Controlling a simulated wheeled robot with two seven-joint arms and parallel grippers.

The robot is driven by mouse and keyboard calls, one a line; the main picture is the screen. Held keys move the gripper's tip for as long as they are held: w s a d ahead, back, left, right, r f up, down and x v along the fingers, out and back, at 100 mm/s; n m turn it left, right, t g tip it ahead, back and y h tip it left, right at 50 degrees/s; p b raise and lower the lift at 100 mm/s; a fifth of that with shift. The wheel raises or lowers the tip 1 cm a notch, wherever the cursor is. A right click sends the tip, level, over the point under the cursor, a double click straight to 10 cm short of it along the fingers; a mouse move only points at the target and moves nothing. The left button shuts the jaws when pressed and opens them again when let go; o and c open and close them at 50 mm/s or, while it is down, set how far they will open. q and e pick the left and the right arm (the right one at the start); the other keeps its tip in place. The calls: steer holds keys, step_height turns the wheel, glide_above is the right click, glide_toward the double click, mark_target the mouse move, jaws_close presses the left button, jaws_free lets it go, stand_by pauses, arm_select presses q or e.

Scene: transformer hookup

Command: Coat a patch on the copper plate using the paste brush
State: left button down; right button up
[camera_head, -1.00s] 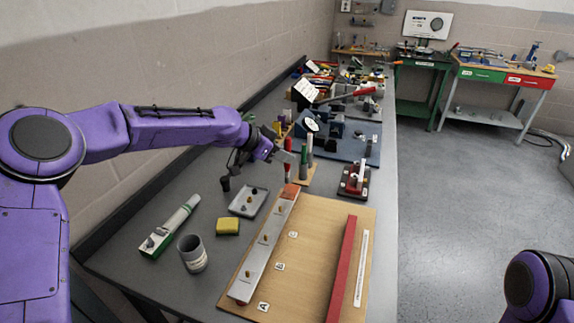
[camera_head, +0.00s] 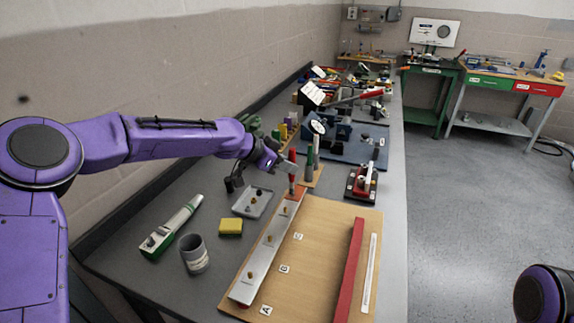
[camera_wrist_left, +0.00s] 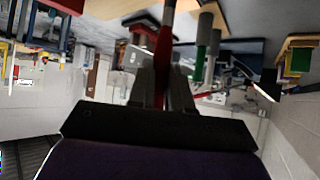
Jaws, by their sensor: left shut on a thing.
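My left gripper (camera_head: 287,168) is shut on a red-handled upright tool (camera_head: 293,160), which looks like the paste brush. Its red handle (camera_wrist_left: 166,40) runs between the fingers in the left wrist view. The tool's lower end is over or near the copper-coloured end (camera_head: 294,193) of the long silver bar (camera_head: 265,245) on the wooden board. I cannot tell whether it touches. The bristles are not clear, and no coated patch can be made out. My right gripper is not in view; only part of my right arm shows at lower right.
A small wooden stand (camera_head: 312,183) with upright green and grey handles is close to the gripper. A grey tray (camera_head: 252,203), yellow sponge (camera_head: 230,228), grey cup (camera_head: 194,254) and green-white tube (camera_head: 172,228) lie left of the board (camera_head: 320,225). A red bar (camera_head: 346,270) lies on the board.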

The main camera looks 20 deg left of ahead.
mark_target(292, 153)
arm_select(q)
steer(key=shift+f, duration=0.4)
stand_by(0.3)
steer(key=r+p, duration=0.3)
steer(key=r, duration=0.1)
steer(key=shift+w+a, duration=0.1)
steer(key=shift+w, duration=0.25)
stand_by(3.1)
